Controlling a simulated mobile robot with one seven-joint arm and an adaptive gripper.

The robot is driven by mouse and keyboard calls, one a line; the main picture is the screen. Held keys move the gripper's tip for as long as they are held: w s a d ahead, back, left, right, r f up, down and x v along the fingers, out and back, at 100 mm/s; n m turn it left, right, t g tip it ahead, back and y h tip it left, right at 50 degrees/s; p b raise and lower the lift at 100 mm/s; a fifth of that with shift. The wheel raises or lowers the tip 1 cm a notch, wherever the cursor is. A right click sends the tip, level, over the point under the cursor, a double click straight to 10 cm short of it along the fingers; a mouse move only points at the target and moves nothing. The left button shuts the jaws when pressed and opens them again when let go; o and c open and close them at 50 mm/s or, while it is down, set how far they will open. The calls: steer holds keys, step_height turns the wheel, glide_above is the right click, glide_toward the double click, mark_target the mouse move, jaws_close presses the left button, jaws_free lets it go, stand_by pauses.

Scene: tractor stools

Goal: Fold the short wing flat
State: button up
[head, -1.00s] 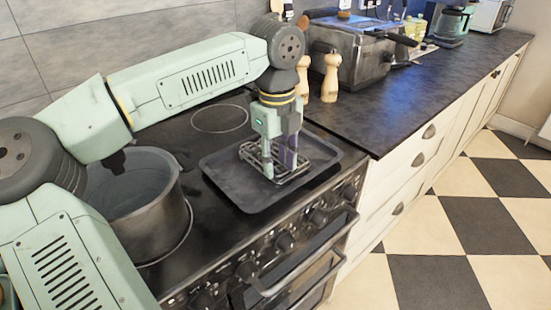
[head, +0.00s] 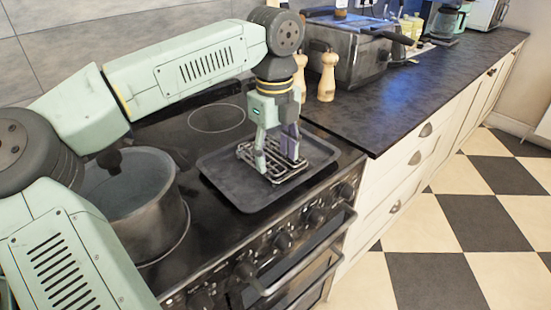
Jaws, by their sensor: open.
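A small wire rack (head: 287,175) of dark metal bars lies on a dark tray (head: 245,198) on the stove. I cannot make out a separate short wing at this size. My gripper (head: 279,165) points down over the rack with its two fingers spread. The fingertips are at the height of the bars; I cannot tell whether they touch them. The fingers hide part of the rack's middle.
A grey pot (head: 135,205) stands on the hob left of the tray. Two wooden mills (head: 327,77) and a fryer (head: 350,55) stand on the counter behind right. The near counter (head: 385,125) is clear. Oven knobs and a handle (head: 300,268) line the front.

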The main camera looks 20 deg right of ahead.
step_height(320, 180, up, 10)
stand_by(0.3)
stand_by(0.4)
